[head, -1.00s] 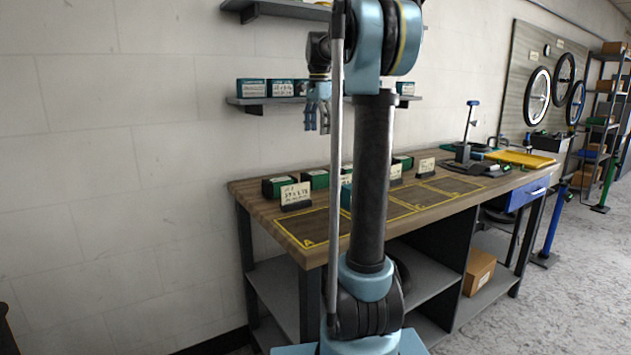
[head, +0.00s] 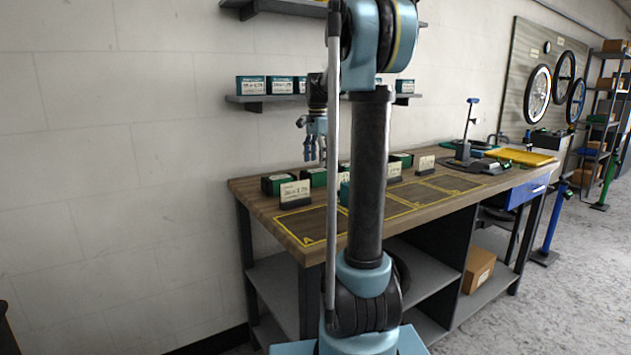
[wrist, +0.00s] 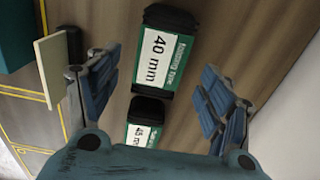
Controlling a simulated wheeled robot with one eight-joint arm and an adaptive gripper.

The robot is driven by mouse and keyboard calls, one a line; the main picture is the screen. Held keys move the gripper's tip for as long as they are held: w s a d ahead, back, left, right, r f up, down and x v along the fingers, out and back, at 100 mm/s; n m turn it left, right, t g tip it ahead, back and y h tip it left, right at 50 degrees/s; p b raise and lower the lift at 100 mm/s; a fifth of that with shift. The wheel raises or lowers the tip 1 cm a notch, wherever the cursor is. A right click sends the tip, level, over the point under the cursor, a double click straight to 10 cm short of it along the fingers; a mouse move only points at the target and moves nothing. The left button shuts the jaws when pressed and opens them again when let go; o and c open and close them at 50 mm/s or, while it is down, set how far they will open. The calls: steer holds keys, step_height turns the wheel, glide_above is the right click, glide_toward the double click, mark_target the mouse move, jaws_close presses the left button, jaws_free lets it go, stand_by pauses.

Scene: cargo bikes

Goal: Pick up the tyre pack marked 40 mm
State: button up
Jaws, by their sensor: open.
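The tyre pack marked 40 mm (wrist: 176,77) is a dark box with a green and white label, seen in the wrist view between and beyond my fingers. My gripper (wrist: 157,98) is open and empty, its blue fingers apart on either side. A second pack, marked 45 mm (wrist: 143,131), lies nearer the camera, in line with the first. In the head view my gripper (head: 315,152) points down above the back of the wooden bench (head: 262,207). Green-and-black packs (head: 278,185) stand there in a row, partly hidden by my arm; their sizes are unreadable.
A label card (head: 295,194) stands in front of the packs; a card (wrist: 54,67) also shows beside my left finger. A teal box (wrist: 15,35) is at the wrist view's upper left. A wall shelf (head: 262,100) with boxes hangs behind. The marked bench area A (head: 318,226) is clear.

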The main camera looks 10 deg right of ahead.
mark_target(316, 170)
steer(key=shift+a+f, duration=0.2)
steer(key=shift+f, duration=2.25)
steer(key=c, duration=1.5)
steer(key=shift+r, duration=0.1)
